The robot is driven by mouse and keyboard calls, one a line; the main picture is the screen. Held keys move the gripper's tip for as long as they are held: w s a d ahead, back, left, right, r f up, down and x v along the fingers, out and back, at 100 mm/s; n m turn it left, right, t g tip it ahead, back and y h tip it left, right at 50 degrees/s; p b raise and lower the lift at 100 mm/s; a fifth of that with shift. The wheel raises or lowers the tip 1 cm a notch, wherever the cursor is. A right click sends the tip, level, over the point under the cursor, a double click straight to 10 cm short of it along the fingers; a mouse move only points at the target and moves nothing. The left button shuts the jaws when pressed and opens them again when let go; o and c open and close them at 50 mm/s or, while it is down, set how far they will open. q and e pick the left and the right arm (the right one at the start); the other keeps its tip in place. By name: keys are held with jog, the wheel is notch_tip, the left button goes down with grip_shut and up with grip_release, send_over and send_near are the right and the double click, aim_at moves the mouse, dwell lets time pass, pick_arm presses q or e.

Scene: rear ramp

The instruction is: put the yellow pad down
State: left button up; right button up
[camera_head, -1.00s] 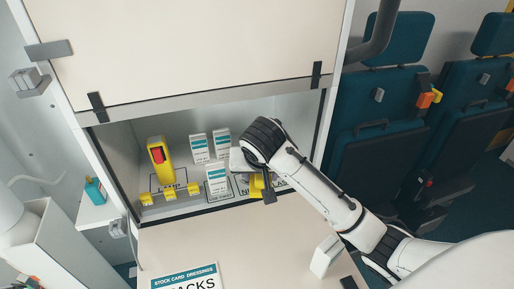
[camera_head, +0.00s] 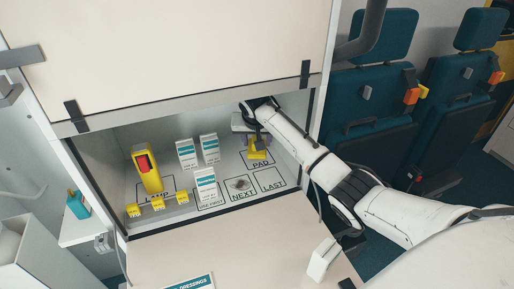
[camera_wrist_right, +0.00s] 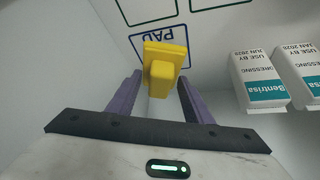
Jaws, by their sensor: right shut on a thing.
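The yellow pad (camera_head: 257,152) is in the right part of the open cabinet, at the outlined box marked PAD (camera_head: 261,163). My right gripper (camera_head: 256,141) reaches into the cabinet and is shut on it. In the right wrist view the yellow pad (camera_wrist_right: 166,56) sits between the two purple fingers of my gripper (camera_wrist_right: 160,88), overlapping the PAD outline (camera_wrist_right: 136,38). I cannot tell whether the pad touches the shelf. My left gripper is not in view.
White dressing packs (camera_head: 206,185) stand left of the pad; two also show in the right wrist view (camera_wrist_right: 258,75). A yellow device with a red part (camera_head: 146,168) stands further left. The NEXT box (camera_head: 240,191) holds a small grey item. The LAST box (camera_head: 270,180) looks empty.

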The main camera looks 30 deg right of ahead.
jog(key=shift+w+d, duration=0.25)
jog(key=shift+w, duration=0.1)
jog(key=shift+f, duration=1.75)
jog(key=shift+f, duration=0.1)
jog(key=shift+f, duration=0.1)
jog(key=o, duration=0.9)
jog(key=shift+o, duration=0.2)
